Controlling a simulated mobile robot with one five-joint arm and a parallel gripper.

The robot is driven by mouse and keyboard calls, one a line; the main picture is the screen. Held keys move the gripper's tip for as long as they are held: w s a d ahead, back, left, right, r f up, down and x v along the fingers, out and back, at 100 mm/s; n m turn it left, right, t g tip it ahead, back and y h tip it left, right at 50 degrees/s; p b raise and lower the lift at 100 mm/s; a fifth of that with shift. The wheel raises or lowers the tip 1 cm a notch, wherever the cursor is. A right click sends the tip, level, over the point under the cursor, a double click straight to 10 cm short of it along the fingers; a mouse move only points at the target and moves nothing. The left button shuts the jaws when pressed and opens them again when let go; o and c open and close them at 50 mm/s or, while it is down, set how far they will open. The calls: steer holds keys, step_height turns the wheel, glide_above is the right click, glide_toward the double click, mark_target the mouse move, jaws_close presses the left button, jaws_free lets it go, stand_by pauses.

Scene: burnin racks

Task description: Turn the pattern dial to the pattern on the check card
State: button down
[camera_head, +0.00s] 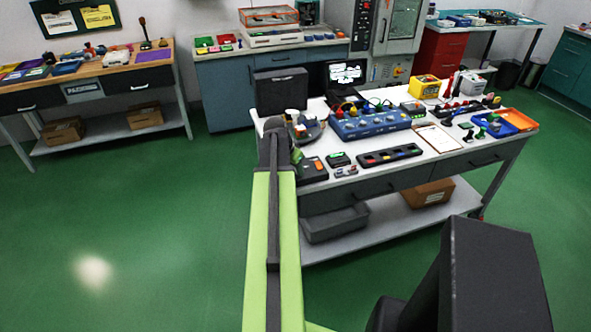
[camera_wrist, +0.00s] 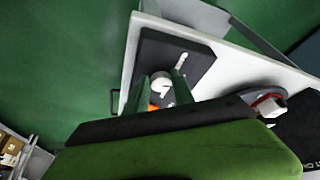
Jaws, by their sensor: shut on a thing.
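The dial box, a flat dark box (camera_head: 313,169) with an orange part, lies at the front left edge of the white bench. In the wrist view the dark box (camera_wrist: 172,56) shows from above, with a white mark near its far end. My gripper (camera_wrist: 171,87) is shut on the round white dial (camera_wrist: 160,79) on this box. The fingers hide part of the dial, and its setting cannot be read. In the head view my arm covers most of the gripper (camera_head: 297,156). I cannot tell for certain which item is the check card.
A dark screen (camera_head: 347,73) with a white pattern stands at the bench's back. A blue device (camera_head: 370,122) with knobs and a clipboard (camera_head: 438,138) are to the right. A black strip with coloured parts (camera_head: 388,156) lies near the front edge. Green floor is clear to the left.

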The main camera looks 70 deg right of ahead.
steer(key=shift+s+d, duration=0.2)
steer(key=shift+d, duration=0.05)
steer(key=shift+s+d+n, duration=0.15)
steer(key=shift+n, duration=0.25)
steer(key=n+t, duration=0.1)
steer(key=n, duration=0.3)
steer(key=n+t, duration=0.1)
steer(key=shift+s+d+n+t, duration=0.1)
steer(key=shift+s+n+t, duration=0.2)
steer(key=shift+n, duration=0.1)
steer(key=shift+s+d+n+t+y, duration=0.15)
steer(key=shift+n+t, duration=0.3)
steer(key=shift+n, duration=0.85)
steer(key=shift+n+t+y, duration=0.25)
steer(key=shift+n+t, duration=0.2)
steer(key=shift+n, duration=0.85)
steer(key=c, duration=1.1)
jaws_free()
steer(key=shift+o, duration=0.2)
